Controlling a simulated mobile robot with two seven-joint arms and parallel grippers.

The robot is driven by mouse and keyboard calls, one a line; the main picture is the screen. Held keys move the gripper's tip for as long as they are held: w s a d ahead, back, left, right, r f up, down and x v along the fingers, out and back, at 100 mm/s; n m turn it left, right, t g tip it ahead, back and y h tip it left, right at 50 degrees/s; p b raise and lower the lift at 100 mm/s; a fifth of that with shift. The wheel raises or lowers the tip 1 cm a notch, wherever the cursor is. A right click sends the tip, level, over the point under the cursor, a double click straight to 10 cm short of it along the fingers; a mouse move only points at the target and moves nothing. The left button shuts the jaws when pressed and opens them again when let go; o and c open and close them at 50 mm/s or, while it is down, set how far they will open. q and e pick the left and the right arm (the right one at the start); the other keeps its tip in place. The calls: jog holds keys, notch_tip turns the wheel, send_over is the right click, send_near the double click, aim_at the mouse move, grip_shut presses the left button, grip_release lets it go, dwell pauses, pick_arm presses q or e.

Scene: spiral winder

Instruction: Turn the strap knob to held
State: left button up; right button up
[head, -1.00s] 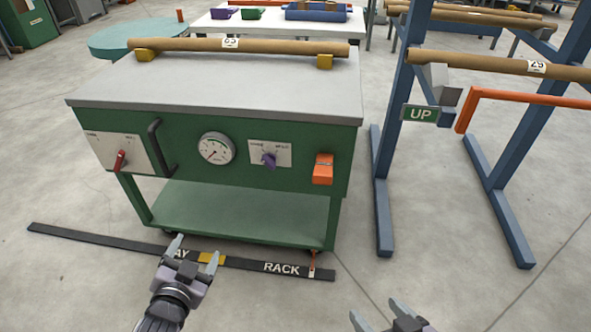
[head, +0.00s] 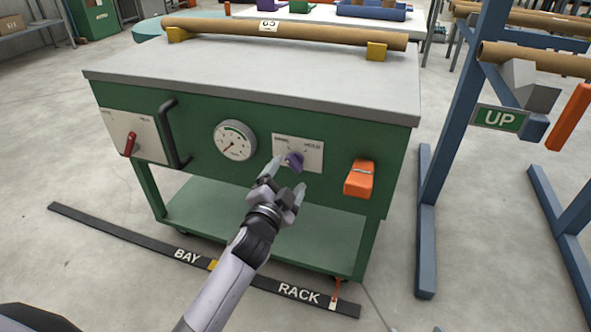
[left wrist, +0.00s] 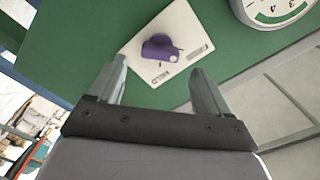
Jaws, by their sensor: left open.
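A purple knob (head: 294,161) sits on a white plate (head: 312,156) on the front of the green cart, right of the gauge. The plate has small lettering at its two upper corners, too small to read surely. My left gripper (head: 286,178) is open and empty, just in front of and below this knob. In the left wrist view the knob (left wrist: 160,48) lies ahead, between the lines of the two open fingers (left wrist: 158,68), with no visible contact. A red lever (head: 130,144) is on another plate at the cart's left.
The green cart (head: 200,163) carries a cardboard tube (head: 330,37) on yellow blocks. A black handle (head: 170,130) and gauge (head: 235,140) are left of the knob; an orange block (head: 360,178) is right. A blue rack (head: 428,210) stands at right. A floor strip (head: 110,230) lies in front.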

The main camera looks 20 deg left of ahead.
aim_at(294, 166)
pick_arm(q)
jog(key=shift+w+d+b, duration=0.1)
jog(key=shift+w+b, duration=0.5)
jog(key=shift+w, duration=1.65)
pick_arm(e)
jog(key=shift+w+a+f+y, duration=0.15)
jog(key=shift+a+f+y, duration=0.1)
jog(key=shift+a+y, duration=0.25)
pick_arm(q)
jog(key=c, duration=1.1)
jog(key=shift+o, duration=0.3)
pick_arm(e)
jog(key=shift+a, duration=0.1)
